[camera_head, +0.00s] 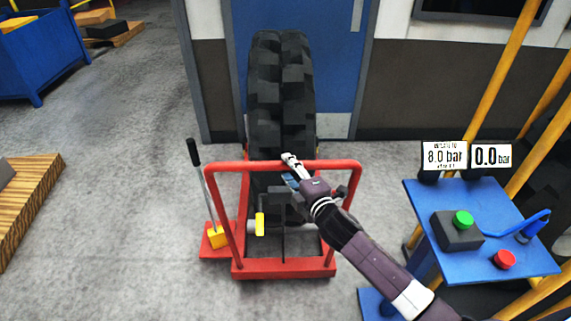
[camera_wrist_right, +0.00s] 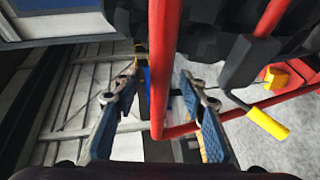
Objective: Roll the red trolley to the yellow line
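The red trolley (camera_head: 284,268) stands on the grey floor in the middle of the head view, with a large black tyre (camera_head: 281,85) upright on it. My right gripper (camera_head: 291,170) is at the trolley's red top handle bar (camera_head: 335,165). In the right wrist view a red bar (camera_wrist_right: 160,85) passes between the two blue-padded fingers, with gaps on both sides; the gripper is open around it. My left gripper is not in view. I cannot make out a yellow line on the floor.
A black lever (camera_head: 194,150) with a yellow base stands at the trolley's left. A blue control stand (camera_head: 480,250) with green and red buttons and pressure displays is at right. A blue door (camera_head: 335,60) is behind the tyre. Open floor lies left, beyond it a wooden pallet (camera_head: 30,205).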

